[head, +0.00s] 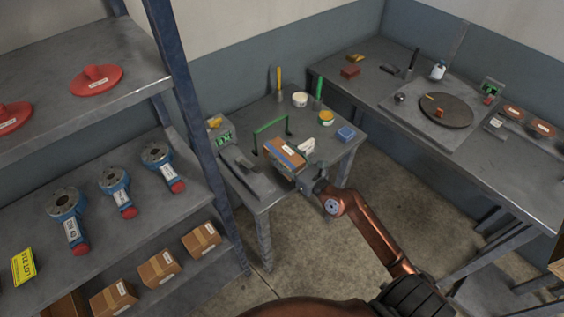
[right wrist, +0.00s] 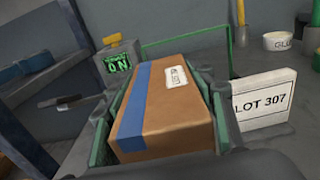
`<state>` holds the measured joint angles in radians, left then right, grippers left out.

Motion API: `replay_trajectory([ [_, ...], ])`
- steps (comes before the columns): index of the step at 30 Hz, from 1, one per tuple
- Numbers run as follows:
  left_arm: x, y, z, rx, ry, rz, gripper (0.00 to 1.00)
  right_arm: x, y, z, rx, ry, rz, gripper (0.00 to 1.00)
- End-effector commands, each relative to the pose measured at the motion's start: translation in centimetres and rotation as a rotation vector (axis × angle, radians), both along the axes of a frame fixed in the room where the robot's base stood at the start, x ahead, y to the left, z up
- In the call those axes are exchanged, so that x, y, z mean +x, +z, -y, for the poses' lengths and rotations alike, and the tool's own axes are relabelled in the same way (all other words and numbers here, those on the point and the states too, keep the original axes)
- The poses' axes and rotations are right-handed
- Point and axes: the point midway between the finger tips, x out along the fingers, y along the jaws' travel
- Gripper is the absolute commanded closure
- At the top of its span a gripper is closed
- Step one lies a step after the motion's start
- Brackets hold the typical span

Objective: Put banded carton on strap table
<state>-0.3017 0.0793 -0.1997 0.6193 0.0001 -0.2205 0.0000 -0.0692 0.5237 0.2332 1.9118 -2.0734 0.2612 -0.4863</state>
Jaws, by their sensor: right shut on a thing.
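A brown banded carton (head: 281,155) with a blue band and a white label is held at the small grey strap table (head: 262,195). It also fills the middle of the right wrist view (right wrist: 170,105). My right gripper (head: 299,172) is shut on the carton, its green-lined fingers along both sides. The carton is in front of a green arch (head: 270,124) on the table. I cannot tell whether its underside touches the tabletop. A "LOT 307" sign (right wrist: 264,100) stands to its right. My left gripper is not in view.
A device with a lit green display (head: 222,134) stands at the table's left. Shelves with several cartons (head: 160,268) stand left; a long bench (head: 480,155) stands right.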

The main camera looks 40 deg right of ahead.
Motion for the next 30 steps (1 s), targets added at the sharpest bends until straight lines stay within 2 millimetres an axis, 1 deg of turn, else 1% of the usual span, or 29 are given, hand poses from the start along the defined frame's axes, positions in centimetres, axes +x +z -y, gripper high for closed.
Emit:
replay_trajectory([
  [4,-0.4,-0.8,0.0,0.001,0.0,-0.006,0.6,0.0,-1.4,0.0,-0.002,0.0,-0.001,0.78],
  [7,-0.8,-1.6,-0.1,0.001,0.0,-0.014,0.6,0.0,-3.1,0.0,-0.001,0.001,-0.004,0.78],
  [9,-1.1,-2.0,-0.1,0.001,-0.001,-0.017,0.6,0.0,-3.9,0.1,-0.001,0.0,-0.002,0.78],
  [17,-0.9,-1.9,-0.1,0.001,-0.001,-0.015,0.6,0.0,-3.7,0.0,0.0,-0.001,0.002,0.78],
  [21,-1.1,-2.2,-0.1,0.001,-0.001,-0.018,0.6,0.0,-4.1,0.0,0.001,-0.001,0.002,0.78],
  [22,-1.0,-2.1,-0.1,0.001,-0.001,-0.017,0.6,0.0,-4.1,0.0,0.001,-0.001,0.001,0.48],
  [24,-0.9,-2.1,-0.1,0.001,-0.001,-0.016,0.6,-0.1,-4.0,0.0,0.001,-0.001,0.001,0.43],
  [30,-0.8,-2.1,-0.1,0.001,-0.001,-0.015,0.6,-0.1,-4.0,0.0,0.001,-0.001,0.001,0.43],
])
